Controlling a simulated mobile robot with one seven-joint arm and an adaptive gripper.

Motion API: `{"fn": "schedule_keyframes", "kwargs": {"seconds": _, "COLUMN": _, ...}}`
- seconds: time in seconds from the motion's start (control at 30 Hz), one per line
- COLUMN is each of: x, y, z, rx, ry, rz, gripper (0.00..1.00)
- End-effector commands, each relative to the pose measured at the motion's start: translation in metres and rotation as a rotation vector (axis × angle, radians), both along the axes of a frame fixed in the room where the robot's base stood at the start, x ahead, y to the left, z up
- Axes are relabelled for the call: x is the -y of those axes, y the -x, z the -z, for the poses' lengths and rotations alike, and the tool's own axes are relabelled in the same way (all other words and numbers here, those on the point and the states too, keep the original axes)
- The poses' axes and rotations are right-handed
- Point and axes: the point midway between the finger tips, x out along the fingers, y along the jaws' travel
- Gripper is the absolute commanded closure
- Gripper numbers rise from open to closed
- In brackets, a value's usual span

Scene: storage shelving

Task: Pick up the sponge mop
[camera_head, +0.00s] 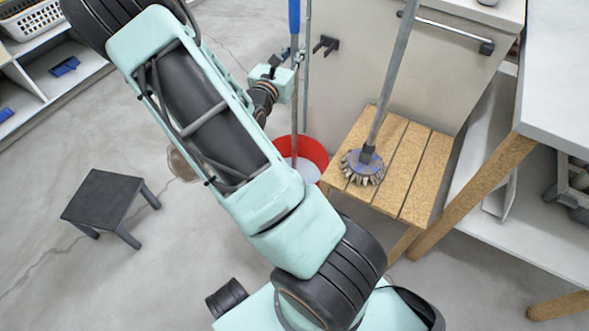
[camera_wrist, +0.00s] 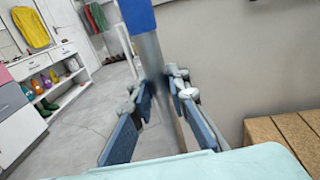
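A long pole with a blue upper end (camera_head: 294,16) and a grey shaft (camera_head: 295,125) stands nearly upright in a red bucket (camera_head: 312,150); it looks like the mop, but I cannot make out its head. My gripper (camera_head: 279,64) is at the upper shaft, just below the blue part. In the wrist view the blue part (camera_wrist: 138,15) and shaft (camera_wrist: 152,58) stand in front of me. The shaft lines up between the spread fingers of my gripper (camera_wrist: 165,122). Gaps show on both sides, and I cannot tell how deep it sits between them.
A round brush (camera_head: 362,168) with a long grey handle stands on a slatted wooden stool (camera_head: 416,150) right of the bucket. A cabinet (camera_head: 345,75) is behind. A dark low stool (camera_head: 101,197) stands left. A white table (camera_head: 562,75) is at right. Floor between is clear.

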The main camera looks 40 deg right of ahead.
Motion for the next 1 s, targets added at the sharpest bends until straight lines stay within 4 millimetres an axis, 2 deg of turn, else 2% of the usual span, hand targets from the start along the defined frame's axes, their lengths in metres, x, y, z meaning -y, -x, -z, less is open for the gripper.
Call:
{"fn": "schedule_keyframes", "kwargs": {"seconds": 0.37, "x": 0.000, "y": 0.000, "z": -0.003, "rx": 0.002, "ry": 0.001, "rz": 0.000, "gripper": 1.00}}
{"fn": "schedule_keyframes", "kwargs": {"seconds": 0.47, "x": 0.000, "y": 0.000, "z": -0.015, "rx": 0.004, "ry": 0.001, "rz": 0.000, "gripper": 1.00}}
{"fn": "schedule_keyframes", "kwargs": {"seconds": 0.8, "x": 0.000, "y": 0.000, "z": -0.082, "rx": 0.005, "ry": 0.001, "rz": -0.001, "gripper": 1.00}}
{"fn": "schedule_keyframes", "kwargs": {"seconds": 1.0, "x": 0.000, "y": 0.000, "z": -0.097, "rx": 0.001, "ry": 0.000, "rz": 0.000, "gripper": 1.00}}
